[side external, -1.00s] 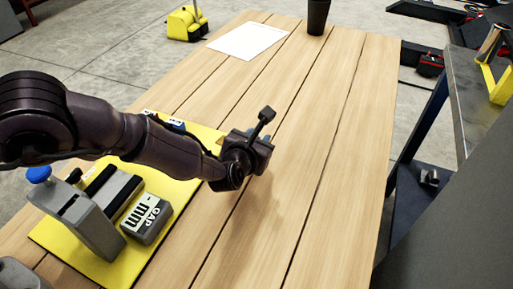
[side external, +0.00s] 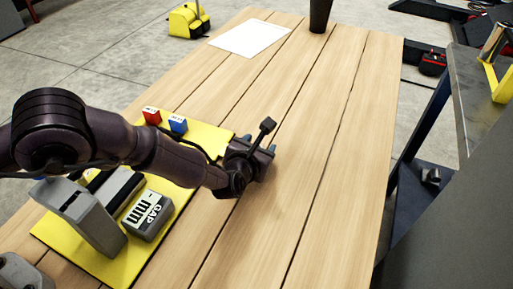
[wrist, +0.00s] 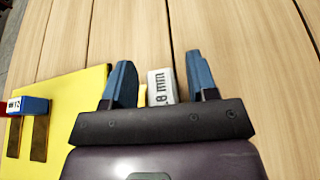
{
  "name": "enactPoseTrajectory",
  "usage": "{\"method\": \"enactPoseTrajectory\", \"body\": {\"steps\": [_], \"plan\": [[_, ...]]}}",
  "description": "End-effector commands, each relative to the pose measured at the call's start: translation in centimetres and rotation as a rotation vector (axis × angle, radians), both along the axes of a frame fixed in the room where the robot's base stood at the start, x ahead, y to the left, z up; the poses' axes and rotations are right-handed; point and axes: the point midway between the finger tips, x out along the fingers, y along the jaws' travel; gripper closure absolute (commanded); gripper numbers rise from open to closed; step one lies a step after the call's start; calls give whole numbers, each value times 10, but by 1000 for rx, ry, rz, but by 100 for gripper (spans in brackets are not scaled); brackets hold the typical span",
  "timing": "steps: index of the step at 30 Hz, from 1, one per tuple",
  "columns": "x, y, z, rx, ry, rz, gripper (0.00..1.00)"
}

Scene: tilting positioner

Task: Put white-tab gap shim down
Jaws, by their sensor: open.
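The white-tab gap shim (wrist: 162,86) is between my fingers in the wrist view, its tab printed with what reads as ".8 mm". My gripper (wrist: 161,82) is open, with a small gap visible on each side of the tab. The shim appears to be over the wooden table top, by the yellow board's edge; its lower part is hidden by my gripper. In the side view my gripper (side external: 268,152) is low over the table, just right of the yellow board (side external: 172,222), and the shim is hidden there.
A red-tab block (side external: 151,116) and a blue-tab block (side external: 178,124) stand at the board's far end. A grey gauge block marked "GAP mm" (side external: 148,215) and a grey fixture (side external: 88,220) sit nearer. A white sheet (side external: 250,38) and dark cup (side external: 320,14) lie far back. The table's right side is clear.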

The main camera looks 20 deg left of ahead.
Motion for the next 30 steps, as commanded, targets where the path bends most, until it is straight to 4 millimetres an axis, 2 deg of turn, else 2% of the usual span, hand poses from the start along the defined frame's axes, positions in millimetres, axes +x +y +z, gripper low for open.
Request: {"method": "enactPoseTrajectory", "body": {"steps": [2, 8, 21, 25, 30], "plan": [[0, 0, 4, -1, -1, 0, 47], [-21, -3, 12, 2, 1, -4, 47], [-97, -7, 43, -1, 0, -2, 47], [-107, -7, 47, -2, -1, -2, 47], [-111, -7, 49, 0, -1, -1, 47]]}}
